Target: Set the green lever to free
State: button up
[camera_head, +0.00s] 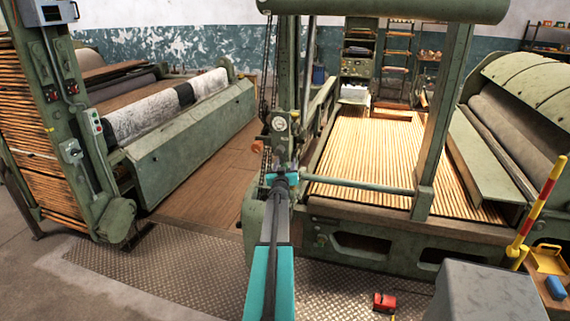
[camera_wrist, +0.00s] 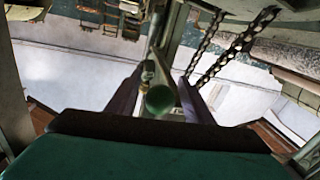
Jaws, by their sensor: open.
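The round end of the green lever (camera_wrist: 160,100) shows in the wrist view, pointing toward the camera. It lies between the two dark fingers of my gripper (camera_wrist: 162,84). The fingers stand apart on either side, and I cannot tell whether either one touches it. In the head view my arm reaches up to the green machine post (camera_head: 280,146), below a round dial (camera_head: 279,124). My wrist hides the lever and fingers there. I cannot read any lever position marking.
Chains (camera_wrist: 235,45) hang just right of the fingers. A slatted lattice bed (camera_head: 370,150) lies right of the post, with a horizontal bar (camera_head: 360,187) in front. An orange knob (camera_head: 257,147) is close left. A grey box (camera_head: 485,292) and red object (camera_head: 384,302) are at front right.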

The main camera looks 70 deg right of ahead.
jog(key=shift+w+d, duration=0.1)
jog(key=shift+d, duration=0.3)
grip_shut()
